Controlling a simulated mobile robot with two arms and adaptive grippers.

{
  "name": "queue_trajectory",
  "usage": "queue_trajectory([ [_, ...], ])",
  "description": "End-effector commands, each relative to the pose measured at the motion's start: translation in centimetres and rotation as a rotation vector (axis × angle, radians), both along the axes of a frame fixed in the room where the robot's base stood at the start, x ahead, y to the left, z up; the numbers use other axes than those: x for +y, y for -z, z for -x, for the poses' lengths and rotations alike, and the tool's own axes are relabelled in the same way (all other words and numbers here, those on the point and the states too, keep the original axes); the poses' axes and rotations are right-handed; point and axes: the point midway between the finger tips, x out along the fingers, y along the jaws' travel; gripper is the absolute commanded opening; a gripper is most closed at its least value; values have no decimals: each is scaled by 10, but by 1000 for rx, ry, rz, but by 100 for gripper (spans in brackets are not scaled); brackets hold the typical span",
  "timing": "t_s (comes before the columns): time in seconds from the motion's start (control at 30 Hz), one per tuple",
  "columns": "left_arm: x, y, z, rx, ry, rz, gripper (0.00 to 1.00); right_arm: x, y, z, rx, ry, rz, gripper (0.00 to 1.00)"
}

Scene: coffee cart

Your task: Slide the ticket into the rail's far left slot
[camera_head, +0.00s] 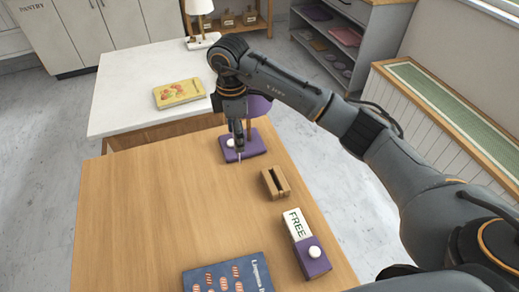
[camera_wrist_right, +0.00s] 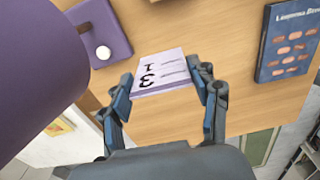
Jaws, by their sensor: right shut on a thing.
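In the head view the ticket is too small to make out clearly. A small wooden block (camera_head: 275,184) with a dark slot in its top stands on the table, right of and nearer than the gripper. I cannot tell whether this block is the rail; no row of several slots shows. My left gripper is not in view.
The purple base (camera_head: 240,147) and purple shade (camera_head: 258,106) are close to the gripper. A white FREE sign (camera_head: 296,224) and another purple base (camera_head: 311,260) stand near the right edge. A blue book (camera_head: 228,277) lies in front. The table's left part is clear.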

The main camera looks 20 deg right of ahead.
Motion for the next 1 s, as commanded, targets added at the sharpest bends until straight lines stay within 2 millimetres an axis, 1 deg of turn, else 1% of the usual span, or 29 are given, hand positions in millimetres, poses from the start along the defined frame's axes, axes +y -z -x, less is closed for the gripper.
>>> queue_trajectory([
  [0.03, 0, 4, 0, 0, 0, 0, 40, 8, -3, -5, -1, -1, 0, 49],
  [0.1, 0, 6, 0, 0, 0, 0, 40, 15, -7, -10, 0, 0, 1, 49],
  [0.3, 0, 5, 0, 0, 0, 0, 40, 25, -17, -16, 1, 0, 2, 49],
  [1.0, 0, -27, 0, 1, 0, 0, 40, 26, -60, -17, 0, 1, 1, 49],
])
